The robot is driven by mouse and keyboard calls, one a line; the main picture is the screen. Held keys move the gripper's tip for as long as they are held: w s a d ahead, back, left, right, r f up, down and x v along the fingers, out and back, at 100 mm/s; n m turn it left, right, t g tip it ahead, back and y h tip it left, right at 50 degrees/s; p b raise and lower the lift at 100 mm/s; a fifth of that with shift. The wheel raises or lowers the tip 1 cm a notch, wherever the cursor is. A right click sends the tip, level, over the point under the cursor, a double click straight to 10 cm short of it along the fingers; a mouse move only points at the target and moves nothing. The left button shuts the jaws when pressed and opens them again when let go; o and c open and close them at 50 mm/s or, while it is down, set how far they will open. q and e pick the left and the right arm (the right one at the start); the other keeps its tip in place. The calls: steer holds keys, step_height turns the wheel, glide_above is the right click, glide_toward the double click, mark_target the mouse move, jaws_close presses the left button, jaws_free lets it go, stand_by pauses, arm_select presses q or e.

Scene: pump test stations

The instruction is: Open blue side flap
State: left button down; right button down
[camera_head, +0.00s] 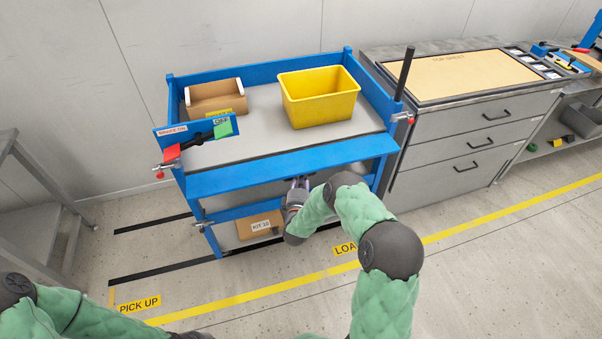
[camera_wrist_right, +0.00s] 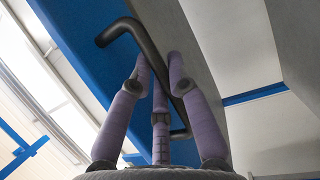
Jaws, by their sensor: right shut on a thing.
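The blue side flap (camera_head: 290,168) runs along the near side of the blue cart, below the grey top shelf, and looks tilted outward. It also fills the upper left of the right wrist view (camera_wrist_right: 80,45), with a dark bar handle (camera_wrist_right: 130,32) on it. My right gripper (camera_head: 297,186) is at the flap's lower edge, near its middle. In the wrist view its purple fingers (camera_wrist_right: 159,62) are closed around the handle. My left arm enters at the bottom left; only a dark bit of its gripper (camera_head: 190,335) shows, cut off by the frame edge.
A yellow bin (camera_head: 318,98) and an open cardboard box (camera_head: 215,97) stand on the cart's top shelf. A KIT 10 box (camera_head: 260,226) sits on the lower shelf. A grey drawer cabinet (camera_head: 470,140) adjoins at right. Floor in front is clear.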

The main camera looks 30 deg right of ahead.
steer(key=shift+s+r+n+g+y+p, duration=0.2)
steer(key=shift+r+n+g+y+p, duration=0.1)
steer(key=shift+r+p, duration=0.7)
steer(key=shift+s+a+r, duration=0.1)
steer(key=shift+r, duration=0.05)
steer(key=c, duration=1.1)
jaws_free()
steer(key=shift+c, duration=0.2)
steer(key=v, duration=1.2)
